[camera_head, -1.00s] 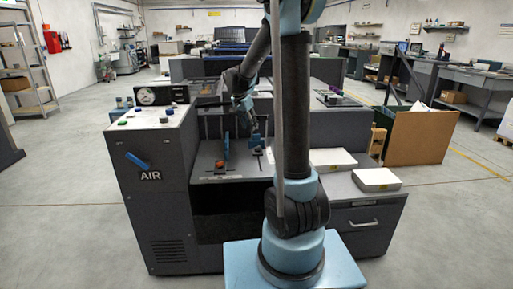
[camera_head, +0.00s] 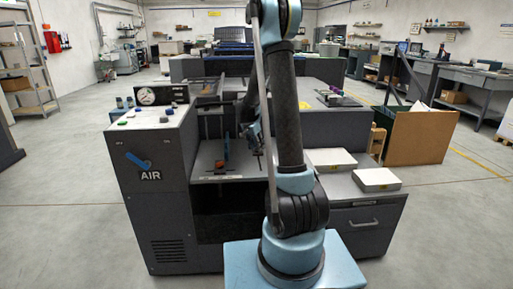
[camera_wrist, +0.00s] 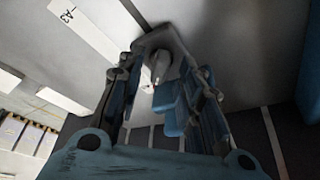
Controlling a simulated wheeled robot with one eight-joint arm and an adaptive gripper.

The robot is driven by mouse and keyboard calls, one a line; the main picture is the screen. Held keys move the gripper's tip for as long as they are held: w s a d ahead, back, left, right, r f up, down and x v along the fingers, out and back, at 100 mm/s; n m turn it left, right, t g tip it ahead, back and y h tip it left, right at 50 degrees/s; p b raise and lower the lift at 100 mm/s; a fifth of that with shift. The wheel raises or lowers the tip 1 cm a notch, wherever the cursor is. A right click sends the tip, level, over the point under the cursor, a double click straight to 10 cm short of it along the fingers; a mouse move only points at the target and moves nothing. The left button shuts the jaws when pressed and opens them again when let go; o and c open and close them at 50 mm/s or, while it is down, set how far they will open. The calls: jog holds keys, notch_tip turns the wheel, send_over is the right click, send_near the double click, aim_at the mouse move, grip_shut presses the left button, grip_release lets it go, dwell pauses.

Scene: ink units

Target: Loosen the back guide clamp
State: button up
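In the wrist view my gripper (camera_wrist: 165,75) has its two fingers apart, one on each side. A blue block-like part (camera_wrist: 171,106), which looks like a clamp handle, shows between the fingers, closer to the right one; I cannot tell whether they touch. A grey rounded part (camera_wrist: 158,68) lies just beyond it. In the head view a blue part (camera_head: 251,130) stands at the back of the feed table (camera_head: 210,177), partly behind my arm. My gripper's fingertips are hidden there. I cannot tell for sure which part is the back guide clamp.
A small orange part (camera_head: 220,165) sits on the feed table, beside a dark upright guide (camera_head: 226,147). The grey AIR cabinet (camera_head: 152,200) stands to the left. White boxes (camera_head: 376,179) lie to the right. A pale strip marked A3 (camera_wrist: 85,35) shows in the wrist view.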

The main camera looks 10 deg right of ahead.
jog(key=shift+w+d+f, duration=0.1)
jog(key=shift+f, duration=0.15)
grip_shut()
